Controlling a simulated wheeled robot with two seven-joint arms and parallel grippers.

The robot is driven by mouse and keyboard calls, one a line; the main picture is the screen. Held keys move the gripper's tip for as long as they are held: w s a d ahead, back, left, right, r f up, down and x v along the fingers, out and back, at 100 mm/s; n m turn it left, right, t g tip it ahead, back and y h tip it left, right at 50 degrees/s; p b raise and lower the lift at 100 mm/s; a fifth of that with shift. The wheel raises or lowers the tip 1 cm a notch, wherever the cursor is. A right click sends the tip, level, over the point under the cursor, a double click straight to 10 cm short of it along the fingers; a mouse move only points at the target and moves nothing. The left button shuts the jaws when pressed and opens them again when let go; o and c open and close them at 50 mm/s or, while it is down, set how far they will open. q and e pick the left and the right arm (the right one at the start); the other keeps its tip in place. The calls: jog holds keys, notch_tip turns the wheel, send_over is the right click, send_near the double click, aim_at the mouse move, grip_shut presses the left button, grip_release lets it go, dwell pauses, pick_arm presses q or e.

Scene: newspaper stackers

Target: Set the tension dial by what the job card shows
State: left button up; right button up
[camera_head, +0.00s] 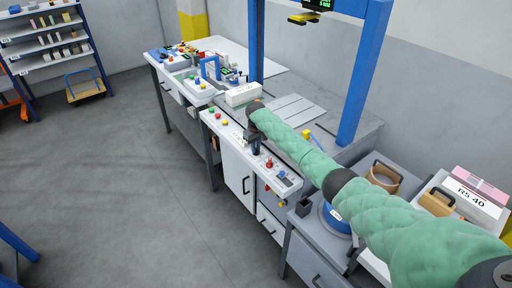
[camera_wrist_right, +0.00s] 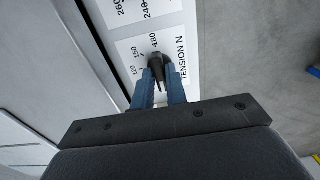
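The tension dial's black knob (camera_wrist_right: 157,62) shows in the right wrist view on a white plate marked "TENSION N", with 120, 150 and 180 legible around it. My right gripper's blue fingers (camera_wrist_right: 161,78) stand on either side of the knob, which fills the space between their tips. In the head view my right gripper (camera_head: 254,146) is at the sloped control panel (camera_head: 238,150), and the dial is hidden behind it there. I cannot make out which mark the knob points to. No job card can be told for certain. My left gripper is out of view.
The panel carries coloured buttons and a red knob (camera_head: 269,163) near the gripper. A blue frame post (camera_head: 363,75) rises behind my right arm. A white box (camera_head: 242,94) lies behind the panel. An "RS 40" label (camera_head: 469,200) is at the right.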

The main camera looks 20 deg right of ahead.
grip_shut()
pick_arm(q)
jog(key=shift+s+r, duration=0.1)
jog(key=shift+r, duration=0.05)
pick_arm(e)
jog(key=shift+r+m, duration=0.15)
jog(key=shift+m, duration=0.15)
jog(key=shift+p, duration=0.4)
jog(key=m+p, duration=0.3)
jog(key=m, duration=0.3)
jog(key=shift+m+p, duration=0.5)
jog(key=shift+m, duration=0.5)
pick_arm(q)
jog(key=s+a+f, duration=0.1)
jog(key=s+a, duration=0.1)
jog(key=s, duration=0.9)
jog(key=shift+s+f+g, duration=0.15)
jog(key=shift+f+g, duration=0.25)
